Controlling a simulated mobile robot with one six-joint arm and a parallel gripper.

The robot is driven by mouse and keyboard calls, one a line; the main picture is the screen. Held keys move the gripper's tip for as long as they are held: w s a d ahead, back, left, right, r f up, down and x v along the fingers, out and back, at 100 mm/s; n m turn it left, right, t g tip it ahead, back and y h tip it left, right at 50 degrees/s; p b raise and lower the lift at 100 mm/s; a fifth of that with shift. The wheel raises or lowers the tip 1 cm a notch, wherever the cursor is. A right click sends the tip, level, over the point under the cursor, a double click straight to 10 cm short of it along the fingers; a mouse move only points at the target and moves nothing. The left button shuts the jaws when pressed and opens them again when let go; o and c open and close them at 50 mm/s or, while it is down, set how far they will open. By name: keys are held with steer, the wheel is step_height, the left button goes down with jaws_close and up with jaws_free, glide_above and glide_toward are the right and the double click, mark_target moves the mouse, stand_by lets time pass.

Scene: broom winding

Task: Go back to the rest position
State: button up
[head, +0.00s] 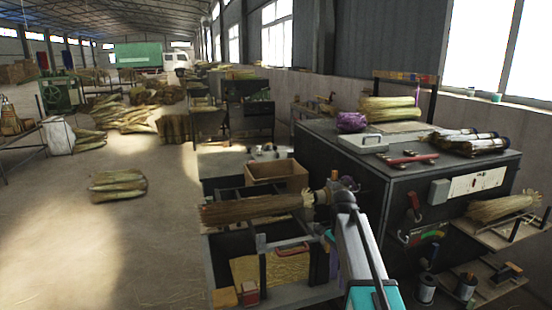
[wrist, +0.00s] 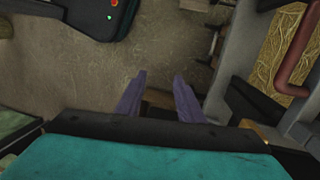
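My gripper (wrist: 159,88) shows in the wrist view as two purple fingers spread apart, with nothing held between them. Bare floor and a small dark-brown piece show beyond the fingertips. In the head view my arm reaches up from the bottom right, and its end (head: 342,186) is just right of a straw broom bundle (head: 252,208). That bundle lies sideways over the dark bench frame, its pale end toward my arm. I cannot tell from the head view how far apart they are.
The dark machine cabinet (head: 404,190) stands close on the right, with straw bundles and red-handled tools (head: 408,159) on top. A side shelf (head: 516,232) juts out at right. The floor at left is mostly free around a straw pile (head: 118,186).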

steer(key=s+a+f+n+g, duration=0.1)
steer(key=s+f, duration=0.5)
steer(key=f, duration=0.3)
steer(key=s+f+g, duration=0.2)
steer(key=s+f, duration=0.3)
steer(key=f, duration=0.3)
steer(key=s+a+f+n+g, duration=0.1)
steer(key=s+f, duration=0.5)
steer(key=f, duration=0.3)
steer(key=s+f+n, duration=0.6)
steer(key=s+f, duration=0.3)
steer(key=s, duration=0.3)
steer(key=s+f+n, duration=0.6)
steer(key=s+f, duration=0.2)
steer(key=s, duration=0.4)
steer(key=shift+a+f, duration=0.4)
steer(key=shift+a, duration=0.05)
